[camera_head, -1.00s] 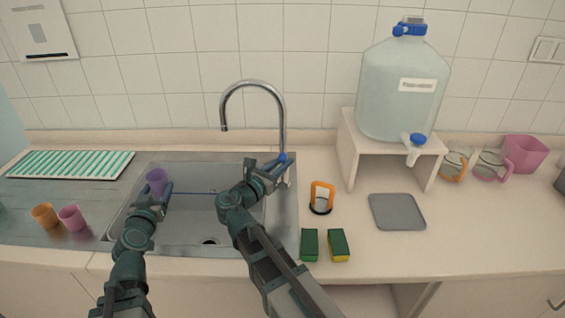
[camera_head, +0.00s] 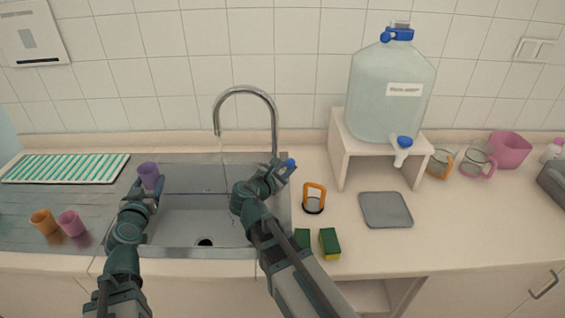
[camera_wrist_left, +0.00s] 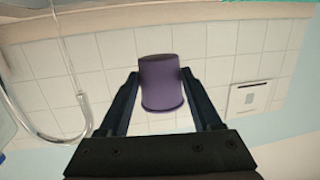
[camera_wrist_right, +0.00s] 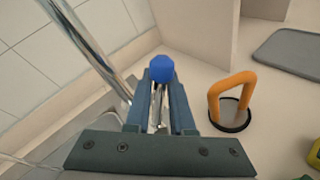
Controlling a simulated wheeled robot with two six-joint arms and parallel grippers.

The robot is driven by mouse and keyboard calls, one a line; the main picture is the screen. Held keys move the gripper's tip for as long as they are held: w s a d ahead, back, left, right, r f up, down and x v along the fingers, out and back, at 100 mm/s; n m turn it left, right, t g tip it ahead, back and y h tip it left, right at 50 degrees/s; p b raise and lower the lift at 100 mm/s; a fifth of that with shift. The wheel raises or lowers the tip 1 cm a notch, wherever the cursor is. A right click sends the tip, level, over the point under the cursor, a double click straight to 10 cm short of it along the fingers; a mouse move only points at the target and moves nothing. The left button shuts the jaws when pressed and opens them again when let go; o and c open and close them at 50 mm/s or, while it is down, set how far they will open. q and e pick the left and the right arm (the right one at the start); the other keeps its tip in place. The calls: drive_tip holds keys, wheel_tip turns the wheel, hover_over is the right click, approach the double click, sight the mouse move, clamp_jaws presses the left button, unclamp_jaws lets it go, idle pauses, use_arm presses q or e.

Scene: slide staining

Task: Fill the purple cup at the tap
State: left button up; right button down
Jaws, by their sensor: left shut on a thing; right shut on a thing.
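The purple cup (camera_head: 149,176) is upright over the left end of the sink (camera_head: 190,232), left of the tap's spout and apart from it. My left gripper (camera_head: 148,188) is shut on the cup, with one finger on each side in the left wrist view (camera_wrist_left: 158,85). The cup's inside is hidden. The chrome tap (camera_head: 274,118) arches over the sink, and a faint thin stream seems to fall from its spout. My right gripper (camera_head: 281,172) is shut on the tap's handle, whose blue end (camera_wrist_right: 161,68) sticks out past the fingertips.
An orange cup (camera_head: 43,222) and a pink cup (camera_head: 69,223) stand left of the sink. An orange-handled item (camera_head: 314,198) and sponges (camera_head: 330,243) lie to its right. A water jug (camera_head: 390,95) sits on a stand (camera_head: 345,150). The air between cup and spout is clear.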

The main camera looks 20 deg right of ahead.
sight(149, 182)
use_arm(q)
drive_tip(key=shift+r, duration=0.35)
use_arm(e)
drive_tip(key=shift+d+m, duration=0.3)
drive_tip(key=shift+d, duration=0.2)
drive_tip(key=shift+f, duration=0.1)
use_arm(q)
drive_tip(key=shift+d, duration=0.15)
use_arm(e)
drive_tip(key=c, duration=0.8)
unclamp_jaws()
drive_tip(key=shift+s+d, duration=0.15)
drive_tip(key=shift+o, duration=0.2)
use_arm(q)
wheel_tip(149, 182, up, 3)
drive_tip(key=p, duration=0.3)
drive_tip(key=shift+r+p, duration=0.2)
drive_tip(key=shift+p, duration=0.15)
use_arm(e)
drive_tip(key=v, duration=1.2)
